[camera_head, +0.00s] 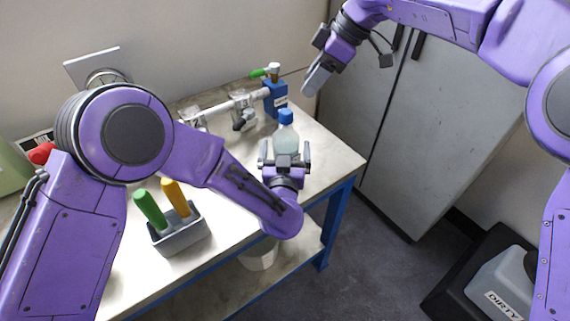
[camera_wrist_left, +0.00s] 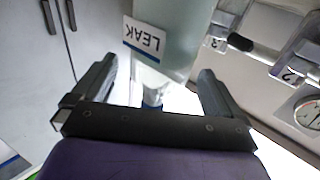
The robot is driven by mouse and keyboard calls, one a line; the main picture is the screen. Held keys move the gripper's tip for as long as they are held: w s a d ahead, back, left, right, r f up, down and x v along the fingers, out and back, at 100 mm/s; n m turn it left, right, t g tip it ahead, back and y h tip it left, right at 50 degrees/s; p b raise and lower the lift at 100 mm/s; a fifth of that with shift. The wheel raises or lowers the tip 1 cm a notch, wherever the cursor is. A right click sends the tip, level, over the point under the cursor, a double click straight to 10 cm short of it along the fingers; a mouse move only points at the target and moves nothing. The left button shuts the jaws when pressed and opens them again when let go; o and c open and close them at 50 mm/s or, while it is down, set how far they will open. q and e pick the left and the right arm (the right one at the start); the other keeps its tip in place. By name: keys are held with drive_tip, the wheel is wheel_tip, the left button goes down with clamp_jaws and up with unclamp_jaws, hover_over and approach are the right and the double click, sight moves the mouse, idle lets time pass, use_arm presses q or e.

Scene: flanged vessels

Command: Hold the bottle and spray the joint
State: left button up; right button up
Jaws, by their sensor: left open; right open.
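The bottle (camera_head: 287,140) is pale and clear with a blue cap, standing upright near the bench's right end. In the left wrist view the bottle (camera_wrist_left: 178,35) shows a "LEAK" label. My left gripper (camera_head: 285,152) is open, its fingers apart on either side of the bottle's near side; in the wrist view the gripper (camera_wrist_left: 157,68) has no clear contact with it. The pipe line (camera_head: 225,108) with its clamped joints lies behind the bottle; tags "3" and "2" show in the wrist view. My right gripper (camera_head: 317,80) is open and empty, raised right of the pipe.
A grey holder (camera_head: 180,236) with green and orange-handled tools stands at the front of the bench. A blue block (camera_head: 276,98) supports the pipe's right end. A grey cabinet (camera_head: 430,130) stands behind, and a "DIRTY" bin (camera_head: 505,285) is on the floor at right.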

use_arm(q)
drive_tip(key=w, duration=0.3)
drive_tip(key=shift+f, duration=0.1)
drive_tip(key=shift+w, duration=0.45)
drive_tip(key=c, duration=1.3)
use_arm(e)
clamp_jaws()
idle(1.0)
